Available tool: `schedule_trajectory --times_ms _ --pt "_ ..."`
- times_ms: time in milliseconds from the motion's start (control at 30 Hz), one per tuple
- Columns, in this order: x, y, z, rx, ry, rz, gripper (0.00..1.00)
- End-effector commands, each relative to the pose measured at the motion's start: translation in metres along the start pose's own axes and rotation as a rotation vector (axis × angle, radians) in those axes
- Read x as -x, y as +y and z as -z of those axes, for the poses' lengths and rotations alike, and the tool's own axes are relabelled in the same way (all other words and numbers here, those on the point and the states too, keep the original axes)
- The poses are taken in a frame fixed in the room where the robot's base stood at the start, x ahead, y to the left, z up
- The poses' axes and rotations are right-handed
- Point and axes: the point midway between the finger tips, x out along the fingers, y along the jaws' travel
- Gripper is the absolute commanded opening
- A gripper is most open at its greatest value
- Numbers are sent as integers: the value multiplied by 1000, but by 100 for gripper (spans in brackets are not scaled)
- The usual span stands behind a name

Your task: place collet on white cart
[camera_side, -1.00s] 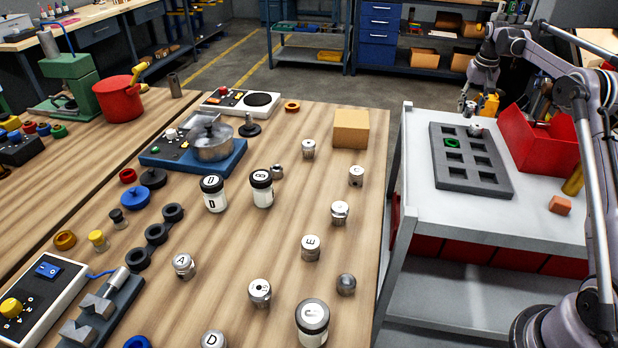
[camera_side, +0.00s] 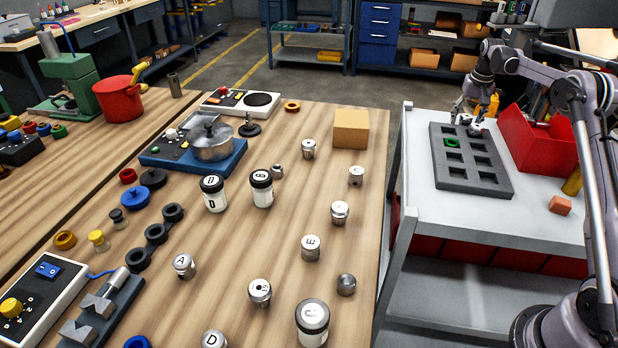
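The white cart (camera_side: 440,208) stands at the right, beside the wooden bench. A dark grey tray (camera_side: 449,184) with several square pockets lies on its top. A small silver metal piece (camera_side: 476,130), perhaps the collet, is at the far right pocket of the tray. My gripper (camera_side: 468,119) is low over the tray's far edge, with its fingers close to this piece. The view is too small to tell whether they touch or grip it.
A green ring (camera_side: 452,142) sits in a tray pocket. A red bin (camera_side: 540,145) stands close to the right of the tray, and an orange block (camera_side: 560,205) lies near it. The cart's front left top is clear. A cardboard box (camera_side: 351,130) stands on the bench edge.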

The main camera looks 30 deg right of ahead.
Motion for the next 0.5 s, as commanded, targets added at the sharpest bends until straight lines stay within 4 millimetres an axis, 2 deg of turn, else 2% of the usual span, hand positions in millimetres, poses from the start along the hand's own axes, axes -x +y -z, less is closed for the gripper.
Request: schedule_trajectory --times_ms 267,367,500 --pt "7 0 0 0 0 0 59" --pt "19 0 0 0 0 0 59" --pt "46 0 0 0 0 0 59"
